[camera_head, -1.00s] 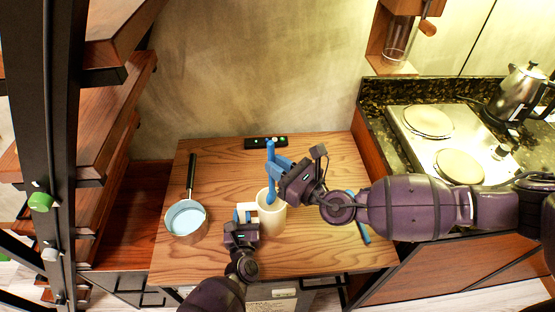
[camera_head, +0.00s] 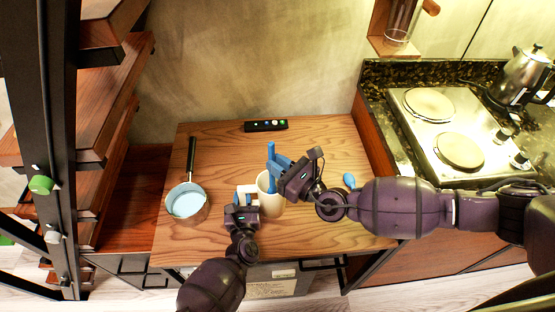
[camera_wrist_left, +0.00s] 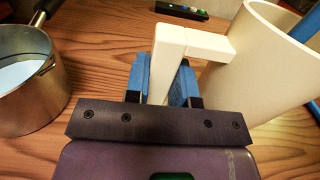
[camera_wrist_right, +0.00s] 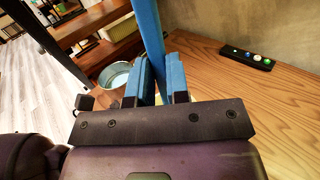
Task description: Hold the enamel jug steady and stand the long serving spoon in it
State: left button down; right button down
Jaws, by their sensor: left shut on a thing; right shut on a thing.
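The cream enamel jug (camera_head: 271,206) stands upright on the wooden table. My left gripper (camera_head: 240,203) is shut on the jug's handle (camera_wrist_left: 168,62), left of its body. My right gripper (camera_head: 279,168) is above the jug, shut on the blue serving spoon (camera_head: 271,153). The spoon is roughly upright; its lower end is inside the jug's mouth in the left wrist view (camera_wrist_left: 304,28). Whether it touches the jug's bottom is hidden. The spoon also shows between the fingers in the right wrist view (camera_wrist_right: 149,35).
A steel saucepan (camera_head: 187,205) with pale blue inside stands at the table's left. A dark remote-like strip (camera_head: 265,125) lies at the back. Another blue utensil (camera_head: 349,180) lies at right, partly hidden by my right arm. A stove (camera_head: 440,130) with a kettle stands farther right.

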jog(key=shift+f, duration=0.2)
jog(key=c, duration=1)
grip_release()
jog(key=shift+r, duration=5.05)
pick_arm(q)
jog(key=c, duration=0.9)
grip_release()
